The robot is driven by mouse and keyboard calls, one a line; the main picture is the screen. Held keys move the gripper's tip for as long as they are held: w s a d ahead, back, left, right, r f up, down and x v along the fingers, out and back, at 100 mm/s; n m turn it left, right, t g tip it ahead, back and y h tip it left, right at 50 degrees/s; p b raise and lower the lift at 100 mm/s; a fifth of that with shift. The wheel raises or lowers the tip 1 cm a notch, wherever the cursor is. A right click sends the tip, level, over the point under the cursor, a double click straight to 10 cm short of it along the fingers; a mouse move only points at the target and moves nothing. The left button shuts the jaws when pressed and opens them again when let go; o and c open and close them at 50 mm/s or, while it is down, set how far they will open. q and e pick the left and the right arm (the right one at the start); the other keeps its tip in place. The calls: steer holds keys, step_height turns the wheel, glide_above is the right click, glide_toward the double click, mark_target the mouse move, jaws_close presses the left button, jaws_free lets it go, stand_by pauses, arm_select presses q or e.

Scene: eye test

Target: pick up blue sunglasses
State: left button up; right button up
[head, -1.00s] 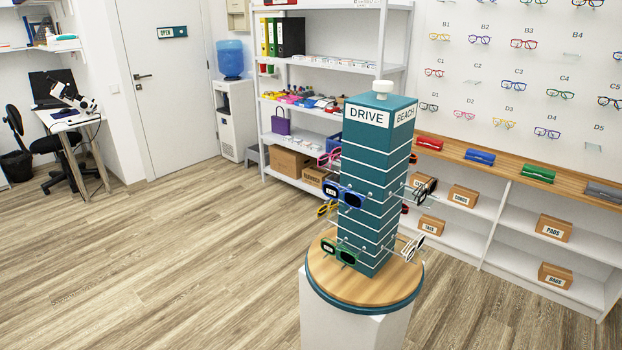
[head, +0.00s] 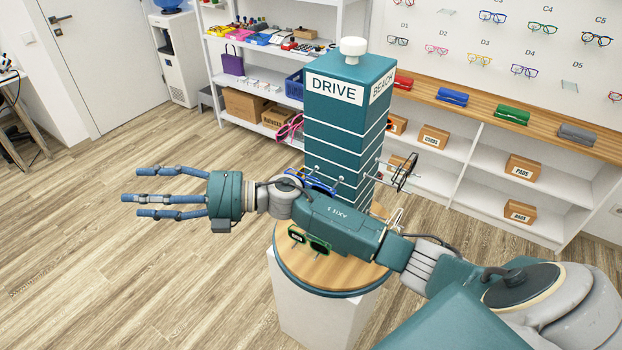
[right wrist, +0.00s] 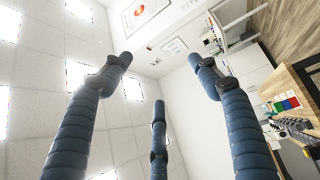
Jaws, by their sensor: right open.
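The blue sunglasses (head: 310,184) hang on the DRIVE face of the teal display tower (head: 345,115). My right forearm crosses in front and hides their lower part. My right gripper (head: 132,195) is open and empty, left of the tower and well apart from the sunglasses, its fingers pointing left. In the right wrist view its three blue fingers (right wrist: 160,85) are spread with nothing between them; the ceiling and wall show beyond, and no sunglasses. My left gripper is not in view.
Green sunglasses (head: 318,244) sit low on the tower, close to my forearm. Pink glasses (head: 290,128) stick out at its left and dark-framed glasses (head: 405,172) at its right. The tower stands on a round wooden base (head: 340,275). Wood floor (head: 120,270) at left is clear.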

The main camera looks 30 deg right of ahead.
steer(key=s+a+r+n+g, duration=0.1)
steer(key=s+r+n+g, duration=0.25)
steer(key=n+g, duration=0.3)
steer(key=r+n+g+h+p, duration=0.15)
steer(key=n+h, duration=0.35)
steer(key=h, duration=1.2)
glide_above(312, 179)
steer(key=shift+s+a+g+p, duration=0.25)
steer(key=shift+a+g+p, duration=0.05)
steer(key=shift+a+g, duration=0.1)
steer(key=f, duration=0.4)
steer(key=shift+d+f, duration=0.2)
steer(key=shift+d, duration=0.05)
steer(key=shift+f, duration=0.35)
steer(key=f+p, duration=0.1)
steer(key=f, duration=0.1)
steer(key=f+p, duration=0.1)
steer(key=f, duration=0.1)
steer(key=shift+w+d+f+p, duration=0.1)
steer(key=shift+w+f+p, duration=0.1)
steer(key=shift+f+p, duration=0.15)
steer(key=shift+f, duration=0.35)
steer(key=shift+c, duration=0.5)
steer(key=c, duration=0.9)
